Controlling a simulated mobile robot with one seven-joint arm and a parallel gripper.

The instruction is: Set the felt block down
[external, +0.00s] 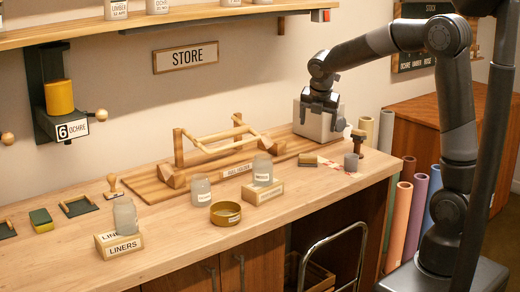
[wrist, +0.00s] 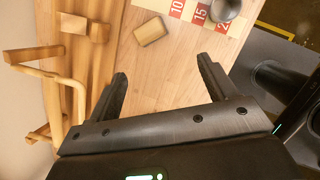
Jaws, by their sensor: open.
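A small tan block with a dark part (external: 308,160), likely the felt block, rests on the table beside a red-and-white numbered strip. In the wrist view a tan block (wrist: 152,31) lies flat on bare wood, ahead of the fingertips and apart from them. My gripper (external: 322,101) is raised above the right part of the table, in front of a pale box. In the wrist view my gripper (wrist: 162,70) has its fingers wide apart, with only table surface between them. Nothing is held.
The numbered strip (wrist: 177,8) and a grey cylinder (wrist: 225,9) lie near the block. A wooden rack (external: 215,150) stands to the left. The pale box (external: 315,124) is at the back. Jars and a round brass-coloured dish (external: 225,213) are nearer the front edge.

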